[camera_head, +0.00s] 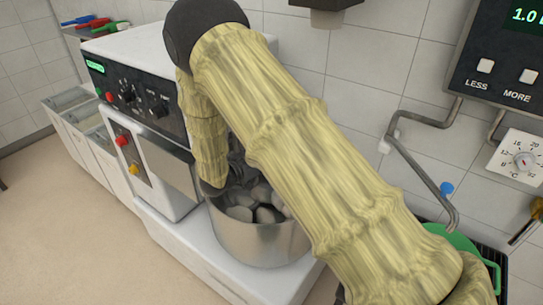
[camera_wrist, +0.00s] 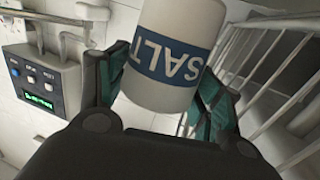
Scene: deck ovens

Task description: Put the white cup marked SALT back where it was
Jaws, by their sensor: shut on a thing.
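The white cup marked SALT (camera_wrist: 158,91) fills the upper middle of the wrist view, with its blue band and lettering upside down in that picture. My gripper (camera_wrist: 168,75) is shut on it, with a dark green finger on each side of the cup. In the head view my sleeved arm reaches down in front of the machine, and the dark end of the gripper (camera_head: 237,165) shows only in part behind it, near the rim of a steel bowl. The cup cannot be made out in the head view. The place where it stood cannot be told.
The steel bowl (camera_head: 260,242) holds grey rounded lumps and stands on a white base beside the machine (camera_head: 150,75). A bent tap pipe (camera_head: 420,170) and green pot (camera_head: 455,243) are at right. Wire racking (camera_wrist: 278,75) and a control box (camera_wrist: 42,85) show in the wrist view.

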